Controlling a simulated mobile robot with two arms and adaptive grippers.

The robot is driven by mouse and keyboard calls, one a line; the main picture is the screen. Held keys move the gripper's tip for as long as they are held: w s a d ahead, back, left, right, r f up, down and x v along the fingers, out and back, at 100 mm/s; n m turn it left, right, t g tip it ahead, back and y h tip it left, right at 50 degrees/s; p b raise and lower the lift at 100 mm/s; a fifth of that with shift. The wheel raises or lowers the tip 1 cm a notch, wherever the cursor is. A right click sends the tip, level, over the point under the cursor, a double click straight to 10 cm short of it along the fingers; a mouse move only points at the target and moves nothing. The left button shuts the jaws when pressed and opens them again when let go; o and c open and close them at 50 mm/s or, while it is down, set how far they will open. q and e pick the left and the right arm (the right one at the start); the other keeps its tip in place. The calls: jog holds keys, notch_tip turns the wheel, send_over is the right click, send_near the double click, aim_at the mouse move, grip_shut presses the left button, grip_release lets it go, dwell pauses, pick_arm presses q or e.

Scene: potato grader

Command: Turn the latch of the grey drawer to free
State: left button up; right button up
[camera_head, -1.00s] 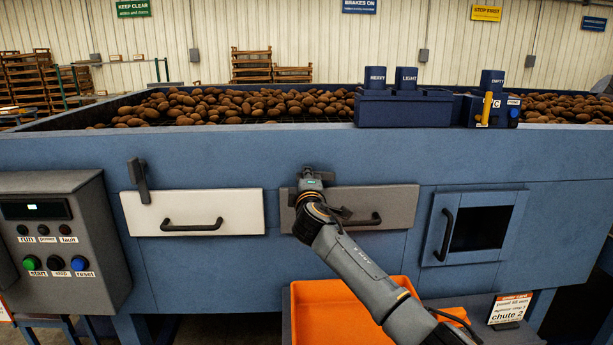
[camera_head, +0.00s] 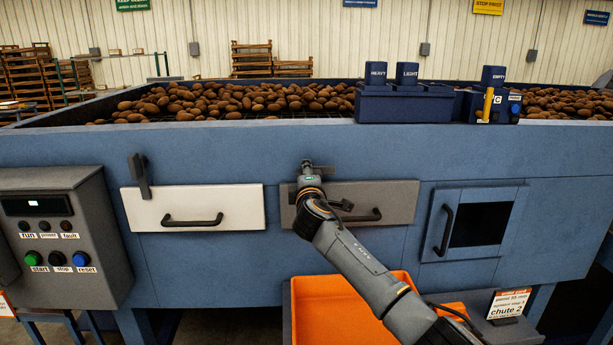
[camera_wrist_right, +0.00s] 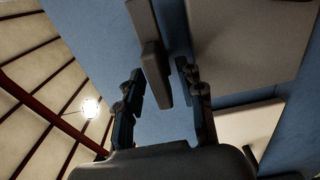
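The grey drawer (camera_head: 400,199) is shut in the blue machine front, with a black bar handle (camera_head: 362,217). Its dark latch (camera_head: 307,164) is at the drawer's upper left, mostly hidden behind my right gripper in the head view. My right gripper (camera_head: 311,177) is at the latch. In the right wrist view the latch (camera_wrist_right: 156,72) lies between the two fingers of my right gripper (camera_wrist_right: 160,85). The fingers are open, with a gap showing on each side of the latch. The latch's exact angle is hard to tell. My left gripper is not in view.
The white drawer (camera_head: 240,205) to the left has its own upright latch (camera_head: 139,176). A control box (camera_head: 60,240) stands far left. A hatch with a dark window (camera_head: 480,226) is to the right. An orange bin (camera_head: 325,305) stands below my right arm.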

jog(key=shift+s, duration=0.1)
jog(key=s, duration=1.2)
jog(key=shift+d, duration=0.2)
jog(key=shift+w, duration=0.1)
